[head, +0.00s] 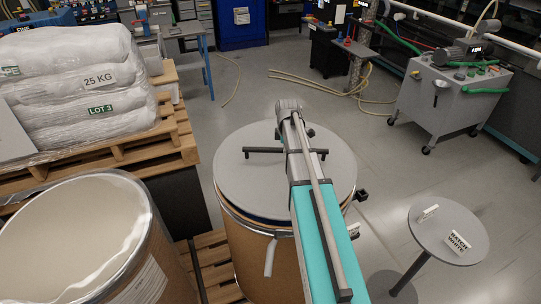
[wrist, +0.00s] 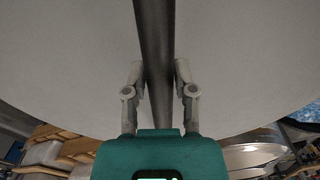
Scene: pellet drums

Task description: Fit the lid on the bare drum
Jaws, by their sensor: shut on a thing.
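A round grey lid (head: 240,180) with a dark bar handle (head: 262,150) lies level over the middle brown drum (head: 245,255). A dark blue edge shows under the lid's front, above the drum's metal rim; I cannot tell whether the lid rests or hovers. In the wrist view my gripper (wrist: 159,80) has a finger on each side of the bar handle (wrist: 154,35), shut on it, with the lid (wrist: 70,70) filling the background. In the head view my arm hides the gripper and part of the lid. A lever hangs at the drum's front.
Another drum (head: 150,215), with a pale top inside a metal rim, stands at the lower left. White sacks (head: 75,85) lie on a wooden pallet (head: 120,150) behind it. A small round table (head: 430,240) with label cards stands at the right. Hoses lie on the floor behind.

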